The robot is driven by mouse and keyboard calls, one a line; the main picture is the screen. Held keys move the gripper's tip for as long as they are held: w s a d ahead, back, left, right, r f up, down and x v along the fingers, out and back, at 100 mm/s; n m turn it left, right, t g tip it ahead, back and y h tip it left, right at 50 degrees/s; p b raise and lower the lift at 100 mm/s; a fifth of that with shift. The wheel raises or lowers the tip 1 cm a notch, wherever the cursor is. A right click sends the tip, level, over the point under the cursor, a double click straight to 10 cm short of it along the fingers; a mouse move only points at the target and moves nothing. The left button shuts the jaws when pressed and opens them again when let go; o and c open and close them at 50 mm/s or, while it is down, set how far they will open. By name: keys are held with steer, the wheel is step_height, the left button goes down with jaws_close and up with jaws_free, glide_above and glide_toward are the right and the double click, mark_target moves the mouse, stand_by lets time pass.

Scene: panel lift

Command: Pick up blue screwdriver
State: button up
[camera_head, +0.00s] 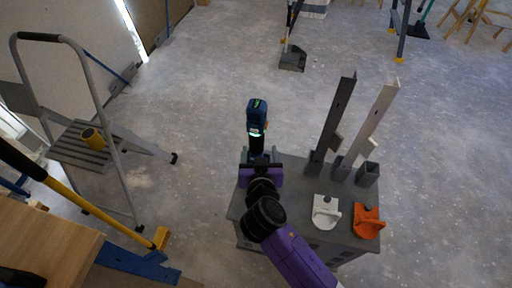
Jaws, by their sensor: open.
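The blue screwdriver (257,113) is a blue and black power tool with a greenish patch on it. It shows upright in the head view, at the far left edge of a grey cabinet (293,177). My gripper (260,157), with purple parts behind it, is open and lies just in front of the tool's dark lower part. The fingers overlap this lower part in the picture. I cannot tell whether they touch it or stand around it. The tool's base is hidden behind my gripper.
On the cabinet's right stand a dark upright profile (333,125), a lighter one (372,125) and a small grey box (367,174). A white holder (326,211) and an orange one (367,221) sit nearer. A stepladder (85,147) stands left.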

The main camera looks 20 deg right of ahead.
mark_target(256, 144)
steer(key=shift+a+x, duration=0.15)
steer(key=shift+x, duration=1.55)
steer(key=shift+a+x, duration=0.15)
steer(key=shift+x, duration=1.55)
steer(key=shift+w+r, duration=0.15)
steer(key=shift+w, duration=0.05)
jaws_close()
steer(key=shift+r, duration=0.2)
